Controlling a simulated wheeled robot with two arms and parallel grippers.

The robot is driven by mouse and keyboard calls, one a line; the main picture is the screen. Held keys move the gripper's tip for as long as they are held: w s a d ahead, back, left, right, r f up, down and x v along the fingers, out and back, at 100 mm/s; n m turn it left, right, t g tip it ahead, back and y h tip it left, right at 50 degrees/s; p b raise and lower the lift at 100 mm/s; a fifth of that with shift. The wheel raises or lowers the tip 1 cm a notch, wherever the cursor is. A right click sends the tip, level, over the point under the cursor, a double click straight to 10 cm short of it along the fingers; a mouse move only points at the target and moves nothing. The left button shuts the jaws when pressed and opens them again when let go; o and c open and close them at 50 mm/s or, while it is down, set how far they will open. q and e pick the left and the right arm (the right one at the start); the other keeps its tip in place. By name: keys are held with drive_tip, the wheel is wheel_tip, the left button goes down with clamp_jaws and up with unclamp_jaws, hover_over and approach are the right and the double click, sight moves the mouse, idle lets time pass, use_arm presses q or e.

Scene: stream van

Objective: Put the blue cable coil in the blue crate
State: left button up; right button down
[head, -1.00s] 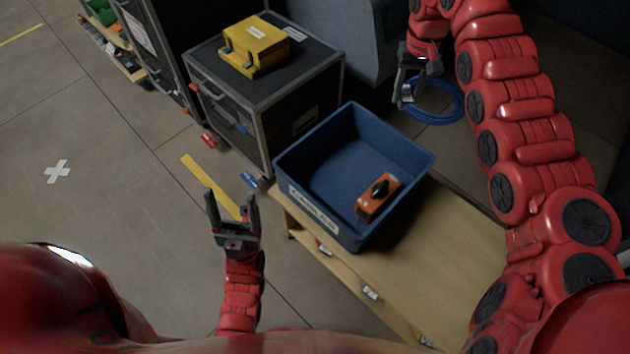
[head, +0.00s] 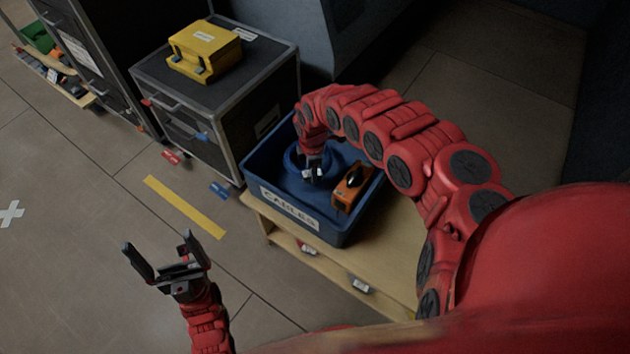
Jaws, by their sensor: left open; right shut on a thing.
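The blue crate (head: 329,229), with a white label reading "CABLES", stands on a low wooden shelf unit. The blue cable coil (head: 293,157) is at the inside of the crate, partly hidden by my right gripper (head: 312,174). My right gripper is shut on the coil and points down into the crate. Whether the coil touches the crate floor I cannot tell. My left gripper (head: 164,255) is open and empty over the floor, to the left of the crate.
An orange device (head: 352,187) with a black knob lies in the crate's right part. A black flight case (head: 222,90) with a yellow case (head: 205,50) on top stands behind left. The wooden shelf (head: 395,240) is bare to the right of the crate.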

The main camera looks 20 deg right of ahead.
sight(312, 186)
drive_tip(key=shift+w+f, duration=0.1)
drive_tip(key=shift+f, duration=0.6)
wheel_tip(312, 186, down, 3)
drive_tip(key=shift+a+r+b, duration=0.1)
drive_tip(key=shift+r+b, duration=0.05)
drive_tip(key=shift+b, duration=0.3)
drive_tip(key=shift+f, duration=0.35)
drive_tip(key=shift+f, duration=0.1)
drive_tip(key=shift+c, duration=2.2)
unclamp_jaws()
